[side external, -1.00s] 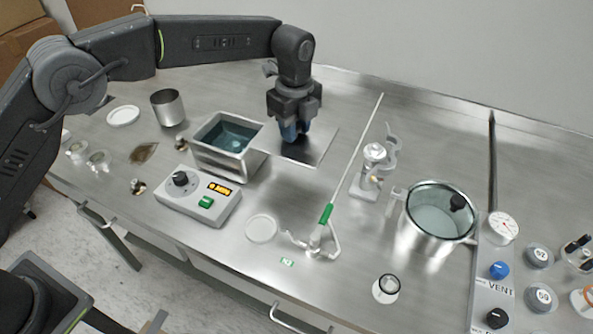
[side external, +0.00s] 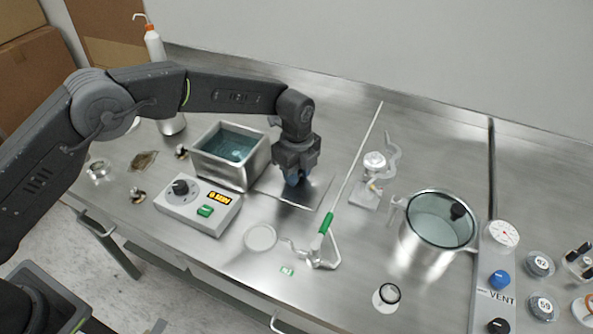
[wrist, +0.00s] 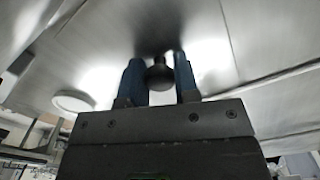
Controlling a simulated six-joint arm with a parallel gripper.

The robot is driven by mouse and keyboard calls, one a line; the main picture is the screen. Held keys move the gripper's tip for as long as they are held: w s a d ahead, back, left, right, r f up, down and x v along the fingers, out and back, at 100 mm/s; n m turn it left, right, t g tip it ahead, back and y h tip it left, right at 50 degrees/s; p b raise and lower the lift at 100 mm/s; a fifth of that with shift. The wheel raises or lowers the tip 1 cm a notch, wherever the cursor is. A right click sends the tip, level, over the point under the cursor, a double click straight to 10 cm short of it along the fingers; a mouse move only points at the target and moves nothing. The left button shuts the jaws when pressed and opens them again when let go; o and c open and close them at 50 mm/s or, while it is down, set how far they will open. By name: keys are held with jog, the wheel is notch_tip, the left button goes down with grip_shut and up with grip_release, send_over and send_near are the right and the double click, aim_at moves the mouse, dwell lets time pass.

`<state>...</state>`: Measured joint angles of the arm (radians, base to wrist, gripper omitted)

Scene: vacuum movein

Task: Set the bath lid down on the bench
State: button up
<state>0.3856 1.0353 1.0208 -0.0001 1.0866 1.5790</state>
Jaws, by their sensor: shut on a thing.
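The bath lid (side external: 312,192) is a flat, shiny steel plate with a dark round knob (wrist: 160,76). My gripper (side external: 294,178) points down over the lid, and its blue fingers, seen in the wrist view (wrist: 160,80), are shut on the knob. The lid lies roughly level to the right of the open bath (side external: 215,170), low over the steel bench (side external: 440,150). I cannot tell whether it touches the bench. The bath is a square steel tank with bluish water showing inside. The gripper hides part of the lid.
The control box (side external: 190,213) stands in front of the bath. A rod with a green grip (side external: 326,223) lies close to the lid's right side. A white disc (side external: 260,238) is in front. A glass fitting (side external: 374,163) and a steel pot (side external: 425,252) stand further right.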

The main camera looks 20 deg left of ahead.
jog(key=o, duration=0.5)
jog(key=shift+f, duration=0.15)
jog(key=o, duration=0.5)
notch_tip(320, 180, up, 12)
jog(key=shift+r, duration=0.2)
